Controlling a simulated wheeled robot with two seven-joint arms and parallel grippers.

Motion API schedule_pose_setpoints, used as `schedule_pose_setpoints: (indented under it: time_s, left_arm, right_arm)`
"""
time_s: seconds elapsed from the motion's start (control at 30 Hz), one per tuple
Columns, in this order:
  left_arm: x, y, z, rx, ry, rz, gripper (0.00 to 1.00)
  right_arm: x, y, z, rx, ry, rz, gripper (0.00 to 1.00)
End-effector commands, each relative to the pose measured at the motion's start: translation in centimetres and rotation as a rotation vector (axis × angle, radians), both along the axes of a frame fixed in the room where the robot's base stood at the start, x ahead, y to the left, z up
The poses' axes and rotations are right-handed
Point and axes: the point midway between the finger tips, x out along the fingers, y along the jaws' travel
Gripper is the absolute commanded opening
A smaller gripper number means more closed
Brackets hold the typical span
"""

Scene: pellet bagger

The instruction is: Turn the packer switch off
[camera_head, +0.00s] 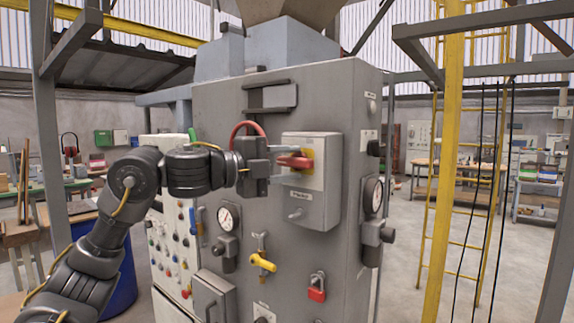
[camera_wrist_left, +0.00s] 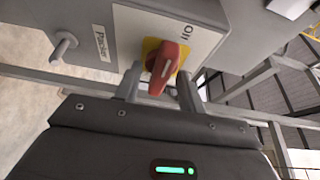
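The packer switch is a red rotary handle (camera_head: 297,161) on a yellow plate (camera_head: 308,170), on the front of a grey switch box (camera_head: 318,200). In the left wrist view the red handle (camera_wrist_left: 164,64) lies between my fingertips, its long end toward the gripper. "ON" (camera_wrist_left: 185,30) is printed beyond the yellow plate, and a "Packer" label (camera_wrist_left: 102,43) is on the box. My left gripper (camera_head: 282,164) is level with the handle, coming from the left. In the left wrist view its fingers (camera_wrist_left: 158,88) stand apart, with a gap visible on each side of the handle. My right gripper is out of view.
The box is on a large grey cabinet (camera_head: 350,110). A red cable (camera_head: 248,128) arches behind my wrist. Gauges, a yellow valve handle (camera_head: 263,262) and a red padlock (camera_head: 316,288) are below. A dark knob (camera_head: 376,148) protrudes on the right side. A yellow post (camera_head: 442,170) stands right.

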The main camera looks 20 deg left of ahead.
Motion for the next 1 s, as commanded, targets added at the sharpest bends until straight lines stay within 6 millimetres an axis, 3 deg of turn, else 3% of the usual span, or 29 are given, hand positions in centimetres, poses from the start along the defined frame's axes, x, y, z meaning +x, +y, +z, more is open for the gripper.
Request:
schedule_pose_setpoints:
  time_s: [0.27,0.7,1.0]
  left_arm:
    - [-0.6,0.7,-0.1,0.001,-0.005,0.002,0.40]
    - [-6.3,6.2,-0.3,0.001,-0.004,0.003,0.40]
    - [-7.8,7.5,-0.1,0.000,0.000,0.000,0.40]
  right_arm:
    - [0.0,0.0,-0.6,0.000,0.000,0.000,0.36]
    - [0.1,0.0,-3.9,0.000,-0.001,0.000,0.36]
    - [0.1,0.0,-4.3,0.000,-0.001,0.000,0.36]
